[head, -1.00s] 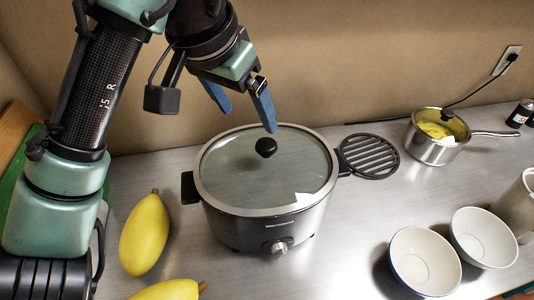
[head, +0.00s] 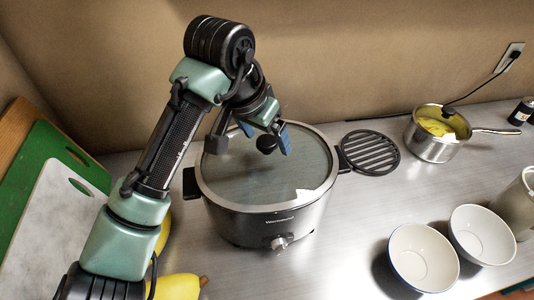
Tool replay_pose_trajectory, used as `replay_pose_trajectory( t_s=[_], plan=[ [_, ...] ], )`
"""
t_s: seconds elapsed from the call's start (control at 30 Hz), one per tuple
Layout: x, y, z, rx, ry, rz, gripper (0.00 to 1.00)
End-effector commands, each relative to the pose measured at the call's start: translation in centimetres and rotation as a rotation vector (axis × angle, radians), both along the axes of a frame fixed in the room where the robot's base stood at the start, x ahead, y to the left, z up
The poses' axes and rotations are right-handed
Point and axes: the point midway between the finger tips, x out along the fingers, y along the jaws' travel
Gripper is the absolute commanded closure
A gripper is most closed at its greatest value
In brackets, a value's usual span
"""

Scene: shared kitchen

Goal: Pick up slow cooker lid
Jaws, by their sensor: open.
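The slow cooker (head: 262,222) stands on the metal counter with its glass lid (head: 250,180) on top. The lid has a round black knob (head: 266,144) near its back. My gripper (head: 268,143) is at the knob, with one blue finger on each side of it. The fingers look open, with the knob between them in the picture. I cannot tell whether they touch it. My wrist hides the back left of the lid.
A black trivet (head: 371,152) lies right of the cooker, with a saucepan (head: 437,134) beyond it. Two white bowls (head: 424,257) (head: 483,236) stand at front right. Cutting boards (head: 60,190) lean at left. Yellow fruit (head: 178,288) lies at front left. Counter between cooker and bowls is clear.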

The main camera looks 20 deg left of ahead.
Motion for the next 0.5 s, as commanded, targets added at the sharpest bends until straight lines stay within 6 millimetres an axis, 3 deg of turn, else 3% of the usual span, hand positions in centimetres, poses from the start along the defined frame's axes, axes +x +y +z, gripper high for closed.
replay_pose_trajectory(
  t_s=[0.1, 0.5],
  plan=[
    [-0.01, 0.01, 0.01, 0.000, 0.000, 0.000, 0.12],
    [-0.01, 0.00, 0.07, 0.000, -0.001, 0.000, 0.84]
  ],
)
